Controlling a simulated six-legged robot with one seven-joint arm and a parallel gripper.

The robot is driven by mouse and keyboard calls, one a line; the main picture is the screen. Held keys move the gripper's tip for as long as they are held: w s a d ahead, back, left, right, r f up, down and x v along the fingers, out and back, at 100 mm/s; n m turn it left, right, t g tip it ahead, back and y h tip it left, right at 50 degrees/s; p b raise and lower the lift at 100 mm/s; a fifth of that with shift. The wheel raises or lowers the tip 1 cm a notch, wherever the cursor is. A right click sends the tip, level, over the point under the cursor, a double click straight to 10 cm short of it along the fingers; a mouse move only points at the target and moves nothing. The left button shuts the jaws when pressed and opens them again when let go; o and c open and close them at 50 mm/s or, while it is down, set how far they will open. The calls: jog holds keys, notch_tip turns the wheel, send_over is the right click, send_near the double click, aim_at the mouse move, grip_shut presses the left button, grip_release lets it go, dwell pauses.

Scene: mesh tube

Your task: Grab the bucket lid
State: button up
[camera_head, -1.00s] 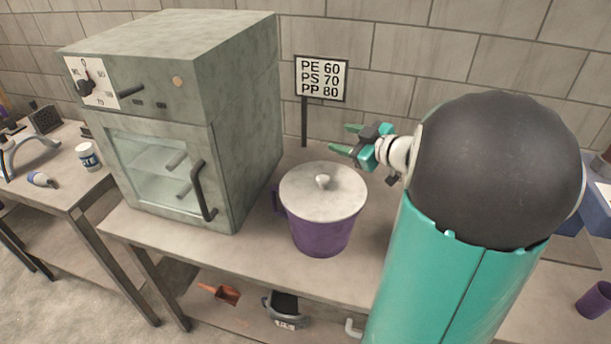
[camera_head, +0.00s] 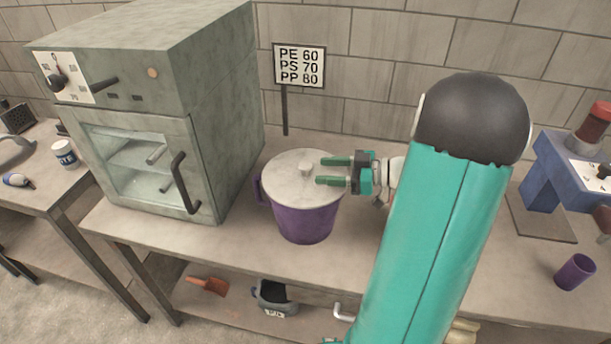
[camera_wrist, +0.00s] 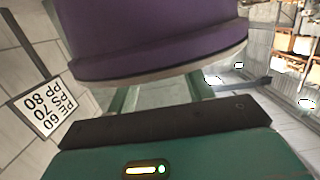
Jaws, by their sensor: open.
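The purple bucket (camera_head: 303,223) stands on the table with its pale grey round lid (camera_head: 284,185) on top. A small knob (camera_head: 306,168) rises from the lid. My gripper (camera_head: 320,171) is level, open and empty, and points left over the right part of the lid. Its two green fingertips are just right of the knob, one toward the far side and one toward the near side. In the wrist view the scene looks upside down; the bucket (camera_wrist: 150,35) and lid rim (camera_wrist: 165,72) fill the top and hide the fingertips and knob.
A grey-green oven (camera_head: 155,100) stands left of the bucket. A sign (camera_head: 299,65) on a post stands behind it. A purple cup (camera_head: 574,272) and a blue machine (camera_head: 560,170) are at the right. A lower shelf holds a scoop (camera_head: 208,285).

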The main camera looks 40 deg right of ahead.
aim_at(305, 168)
jog(key=x, duration=0.6)
jog(key=shift+r, duration=0.25)
jog(key=c, duration=1.1)
